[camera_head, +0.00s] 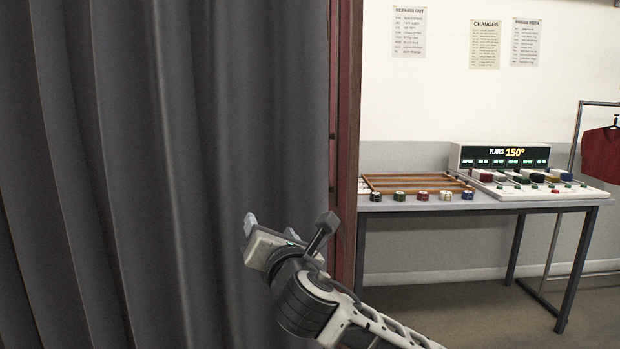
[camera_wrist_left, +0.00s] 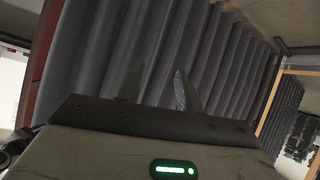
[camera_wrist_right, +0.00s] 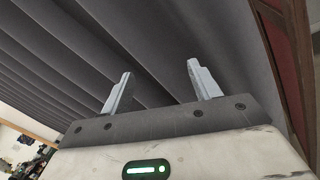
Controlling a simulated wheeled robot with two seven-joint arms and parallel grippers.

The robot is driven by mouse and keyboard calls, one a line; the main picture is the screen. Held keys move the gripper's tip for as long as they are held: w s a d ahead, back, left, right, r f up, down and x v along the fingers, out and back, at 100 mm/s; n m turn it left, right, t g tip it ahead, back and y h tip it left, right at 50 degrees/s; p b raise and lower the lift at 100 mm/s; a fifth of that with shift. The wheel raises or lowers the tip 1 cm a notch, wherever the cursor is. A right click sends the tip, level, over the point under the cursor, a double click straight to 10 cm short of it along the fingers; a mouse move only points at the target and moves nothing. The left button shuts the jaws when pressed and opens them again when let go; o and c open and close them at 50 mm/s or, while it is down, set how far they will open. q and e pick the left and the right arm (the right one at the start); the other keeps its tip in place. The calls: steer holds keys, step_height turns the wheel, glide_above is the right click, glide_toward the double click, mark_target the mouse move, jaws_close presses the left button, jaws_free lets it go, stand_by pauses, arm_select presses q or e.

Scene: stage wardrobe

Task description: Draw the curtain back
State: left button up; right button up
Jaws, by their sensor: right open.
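A dark grey pleated curtain (camera_head: 150,150) hangs across the left half of the head view, its right edge beside a dark red post (camera_head: 348,130). My right gripper (camera_head: 288,224) is in front of the curtain near that edge, with its fingers spread. In the right wrist view the curtain (camera_wrist_right: 150,40) lies beyond the open, empty fingers (camera_wrist_right: 159,75); I cannot tell whether they touch it. My left gripper shows only in the left wrist view (camera_wrist_left: 158,82), its fingers apart with nothing visible between them, facing the curtain (camera_wrist_left: 215,60).
Right of the post, a table (camera_head: 480,204) holds a wooden rack (camera_head: 415,183), several coloured discs and a lit display (camera_head: 503,156). A garment rail (camera_head: 576,130) with a red garment (camera_head: 602,150) stands at far right. Floor shows under the table.

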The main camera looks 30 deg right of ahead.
mark_target(310, 107)
steer(key=s+d+r+n+h, duration=0.1)
steer(key=d+r+h, duration=0.1)
steer(key=r, duration=0.3)
steer(key=s+d+r+t+h, duration=0.1)
steer(key=d+r+h, duration=0.15)
steer(key=r, duration=0.25)
steer(key=s+d+r+n+h, duration=0.1)
steer(key=d+r+h, duration=0.15)
steer(key=r, duration=0.35)
steer(key=p+x, duration=0.1)
steer(key=x, duration=1.3)
steer(key=shift+w+a+f+p, duration=0.2)
steer(key=shift+a+p, duration=0.05)
steer(key=shift+p, duration=0.15)
steer(key=shift+w+d+r, duration=0.25)
steer(key=shift+w+d, duration=0.05)
steer(key=shift+w, duration=0.3)
steer(key=shift+c, duration=0.3)
jaws_close()
steer(key=shift+a, duration=0.1)
